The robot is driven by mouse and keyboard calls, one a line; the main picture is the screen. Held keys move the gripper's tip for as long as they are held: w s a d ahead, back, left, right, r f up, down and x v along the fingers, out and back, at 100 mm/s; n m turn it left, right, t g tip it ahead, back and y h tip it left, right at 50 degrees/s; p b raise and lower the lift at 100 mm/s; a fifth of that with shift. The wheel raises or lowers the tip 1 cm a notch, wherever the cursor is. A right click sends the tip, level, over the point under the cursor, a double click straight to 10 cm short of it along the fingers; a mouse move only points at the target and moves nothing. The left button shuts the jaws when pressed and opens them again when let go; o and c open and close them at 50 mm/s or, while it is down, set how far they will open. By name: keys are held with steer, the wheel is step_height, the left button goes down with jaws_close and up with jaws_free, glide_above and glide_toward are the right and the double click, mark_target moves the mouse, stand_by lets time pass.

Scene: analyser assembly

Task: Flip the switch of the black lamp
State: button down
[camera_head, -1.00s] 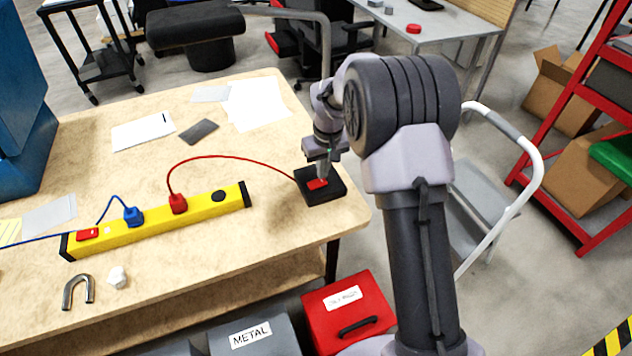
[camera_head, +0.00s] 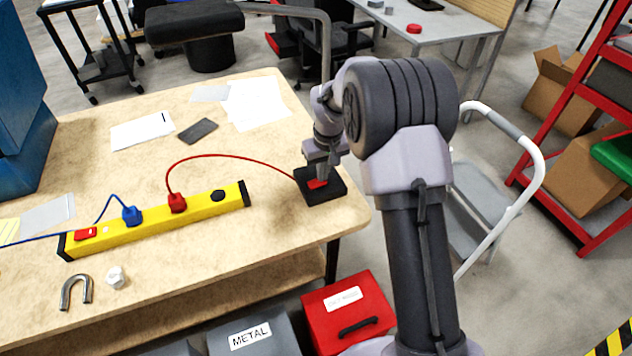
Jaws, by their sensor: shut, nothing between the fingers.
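The black lamp base (camera_head: 325,196) sits at the right end of the wooden table, with a red switch (camera_head: 316,184) on its top. A grey curved pole (camera_head: 326,50) rises behind my arm; where it meets the base is hidden. My gripper (camera_head: 321,178) points down over the base, shut and empty, its tips at the red switch. They look to be touching it or just above; I cannot tell which. The fingers hide part of the switch, so its position is unclear.
A red cable (camera_head: 222,156) runs from the base to a yellow power strip (camera_head: 160,221). A blue plug (camera_head: 131,215), papers (camera_head: 255,103), a dark phone-like slab (camera_head: 198,131) and a magnet (camera_head: 75,290) lie on the table. A red box (camera_head: 347,312) stands below its front edge.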

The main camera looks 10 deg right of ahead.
steer(key=shift+f, duration=0.25)
step_height(320, 180, up, 7)
steer(key=p, duration=0.5)
stand_by(0.3)
